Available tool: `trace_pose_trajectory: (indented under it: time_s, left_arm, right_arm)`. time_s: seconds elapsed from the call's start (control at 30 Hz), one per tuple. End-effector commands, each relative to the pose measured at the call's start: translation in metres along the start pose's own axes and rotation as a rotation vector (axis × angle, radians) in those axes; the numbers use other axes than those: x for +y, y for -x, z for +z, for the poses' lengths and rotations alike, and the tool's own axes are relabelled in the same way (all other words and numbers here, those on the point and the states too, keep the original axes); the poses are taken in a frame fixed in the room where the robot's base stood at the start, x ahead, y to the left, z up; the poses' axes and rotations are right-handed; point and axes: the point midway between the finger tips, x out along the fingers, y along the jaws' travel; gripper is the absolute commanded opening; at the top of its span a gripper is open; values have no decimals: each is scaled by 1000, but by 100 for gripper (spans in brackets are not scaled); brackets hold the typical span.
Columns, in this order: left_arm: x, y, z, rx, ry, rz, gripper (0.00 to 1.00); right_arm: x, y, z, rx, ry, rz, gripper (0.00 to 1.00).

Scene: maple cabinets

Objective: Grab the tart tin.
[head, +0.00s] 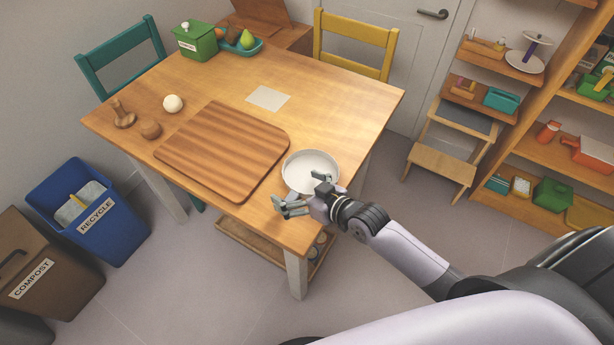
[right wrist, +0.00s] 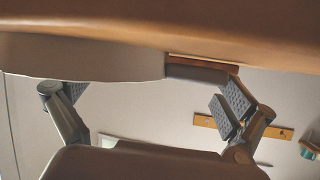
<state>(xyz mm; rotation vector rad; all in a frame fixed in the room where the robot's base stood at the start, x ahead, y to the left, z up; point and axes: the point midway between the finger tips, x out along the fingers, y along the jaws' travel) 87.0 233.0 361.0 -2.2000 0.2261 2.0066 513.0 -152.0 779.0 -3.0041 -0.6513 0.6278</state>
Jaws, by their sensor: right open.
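The tart tin (head: 311,168) is a round, shallow, off-white dish. It sits on the wooden table near its front right edge, beside the cutting board. My right gripper (head: 299,192) is open at the tin's near side, its fingers spread and covering a little of the near rim. In the right wrist view a pale shape, likely the tin's side (right wrist: 85,58), lies past the spread fingers (right wrist: 141,95) and reaches beyond the left one. I cannot tell whether a finger touches it. My left gripper is out of view.
The striped cutting board (head: 222,150) lies left of the tin. A pale square sheet (head: 268,98), a white ball (head: 173,103), wooden pieces (head: 123,115) and a green compost box (head: 195,41) are farther off. The table's right part is clear.

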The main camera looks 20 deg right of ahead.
Motion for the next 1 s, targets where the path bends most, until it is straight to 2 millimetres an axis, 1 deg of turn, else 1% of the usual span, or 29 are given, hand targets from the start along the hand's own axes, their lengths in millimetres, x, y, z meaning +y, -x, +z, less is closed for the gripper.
trace_pose_trajectory:
  time_s: [0.03,0.1,0.3,0.33,1.0]
  left_arm:
    - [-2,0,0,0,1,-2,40]
    - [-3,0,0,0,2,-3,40]
    - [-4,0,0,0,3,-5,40]
    - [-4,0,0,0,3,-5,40]
    - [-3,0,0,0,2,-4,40]
  right_arm:
    - [0,-5,0,1,0,0,100]
    - [0,-8,0,0,0,0,100]
    - [0,-8,0,0,0,0,100]
    - [0,-8,0,0,0,0,99]
    - [0,-8,1,-1,1,1,54]
